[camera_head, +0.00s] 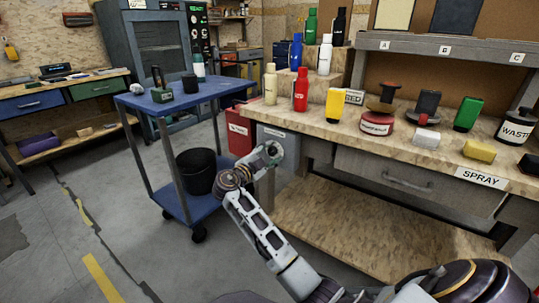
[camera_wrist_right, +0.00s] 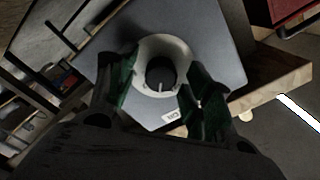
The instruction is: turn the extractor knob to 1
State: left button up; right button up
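The extractor knob appears as a dark round centre (camera_wrist_right: 160,72) with a light pointer mark, inside a pale ring on a grey panel (camera_wrist_right: 207,45). A small white label (camera_wrist_right: 171,116) is below the ring; I cannot read it surely. The grey panel (camera_head: 290,158) also shows in the head view, under the left end of the workbench. My right gripper (camera_wrist_right: 158,92) is in front of the panel with its green-lined fingers apart, one on each side of the ring. I cannot tell whether they touch it. In the head view the right gripper (camera_head: 268,153) partly hides the knob. My left gripper is not in view.
A blue cart (camera_head: 140,101) stands left of my right arm, with a black bin (camera_head: 197,172) on its lower shelf. A red bin (camera_head: 240,133) is behind the gripper. The workbench (camera_head: 345,132) holds several bottles and stamps. Open floor lies at the left.

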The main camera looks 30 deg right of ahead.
jog(key=v, duration=0.7)
jog(key=shift+a, duration=0.2)
dwell(0.4)
jog(key=shift+s, duration=0.2)
dwell(0.3)
